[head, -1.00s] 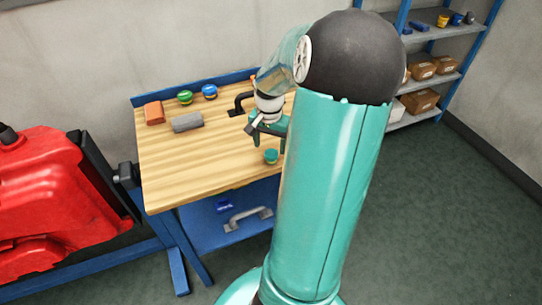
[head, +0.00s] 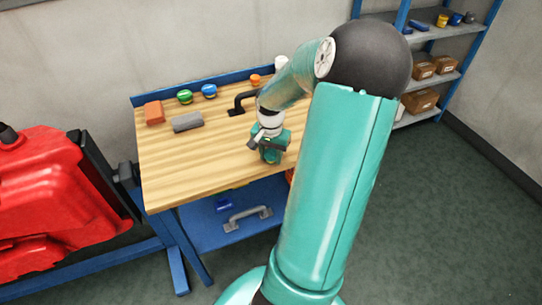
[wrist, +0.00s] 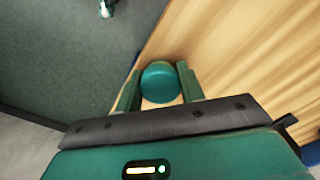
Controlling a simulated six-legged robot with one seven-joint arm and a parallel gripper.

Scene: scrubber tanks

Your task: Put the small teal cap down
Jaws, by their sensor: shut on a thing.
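The small teal cap (wrist: 159,83) sits between the two fingers of my gripper (wrist: 158,88) in the wrist view, with its round top towards the camera. My gripper is shut on it. In the head view my gripper (head: 270,153) is low over the front right part of the wooden bench top (head: 205,175). There the fingers mostly hide the cap. It appears at or very close to the wood; I cannot tell whether it touches.
An orange block (head: 155,112), a grey block (head: 187,122), a green cap (head: 185,97), a blue cap (head: 209,91) and a black handle (head: 241,103) stand towards the bench's back. The bench's front left is clear. A red tank (head: 50,205) is at left.

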